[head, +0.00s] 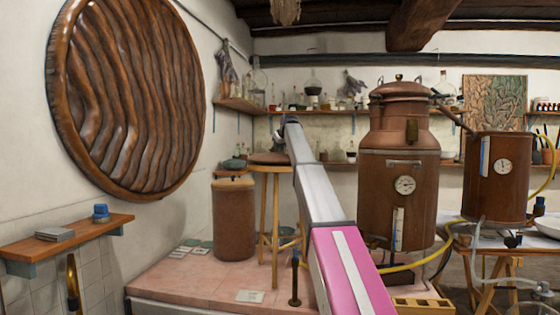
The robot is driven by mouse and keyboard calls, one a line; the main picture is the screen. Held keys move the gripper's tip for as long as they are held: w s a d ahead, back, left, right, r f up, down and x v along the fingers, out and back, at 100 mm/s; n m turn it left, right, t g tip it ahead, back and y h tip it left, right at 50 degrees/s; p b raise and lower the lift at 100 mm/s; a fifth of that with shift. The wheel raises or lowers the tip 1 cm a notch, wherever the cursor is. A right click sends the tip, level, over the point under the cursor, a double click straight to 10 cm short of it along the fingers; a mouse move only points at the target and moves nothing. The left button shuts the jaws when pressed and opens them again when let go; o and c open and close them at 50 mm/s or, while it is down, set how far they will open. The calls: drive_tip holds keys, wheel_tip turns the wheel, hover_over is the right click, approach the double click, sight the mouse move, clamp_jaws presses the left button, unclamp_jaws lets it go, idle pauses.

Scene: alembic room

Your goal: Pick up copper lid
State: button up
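A low brown, copper-like lid (268,158) lies on top of a tall wooden stool (271,168) left of centre in the head view. Part of it is hidden behind my arm. Another copper lid (400,88) with a small knob sits on the large copper still at right. My arm reaches away from me up the middle, and its far end with my gripper (291,120) shows small and dark, just above and right of the lid on the stool in the picture. I cannot make out the fingers, nor whether they touch anything.
The large copper still (399,190) stands close to the right of my arm, with a smaller copper vessel (497,180) beyond it. A brown barrel (234,220) stands left of the stool on a pink tiled platform (190,278). Shelves with bottles line the back wall.

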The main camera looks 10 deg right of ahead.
clamp_jaws()
idle(1.3)
